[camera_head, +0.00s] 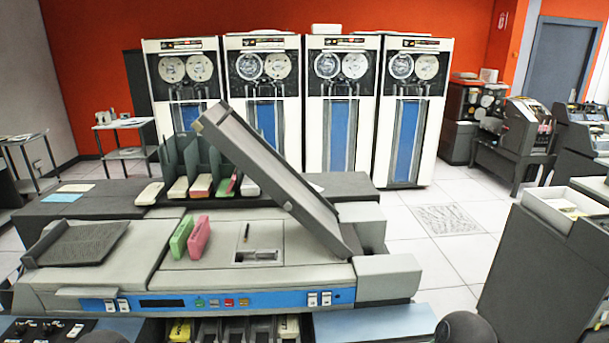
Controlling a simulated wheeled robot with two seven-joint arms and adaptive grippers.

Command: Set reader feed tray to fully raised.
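The reader feed tray (275,175) is a long dark grey channel on the card reader (205,280) in front of me. It stands tilted, its upper end high at the left and its lower end near the machine's right side. I cannot tell whether this is the end of its travel. Green cards (181,236) and pink cards (199,237) stand on the reader's top, left of the tray's lower end. Neither gripper can be made out; only dark rounded parts, probably of my arms, show at the bottom edge.
A ribbed dark tray (77,243) lies on the reader's left side. A blue control panel (230,301) with buttons runs along its front. Card slots with dividers (192,165) stand behind the feed tray. A grey cabinet (545,265) stands at the right, across open floor.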

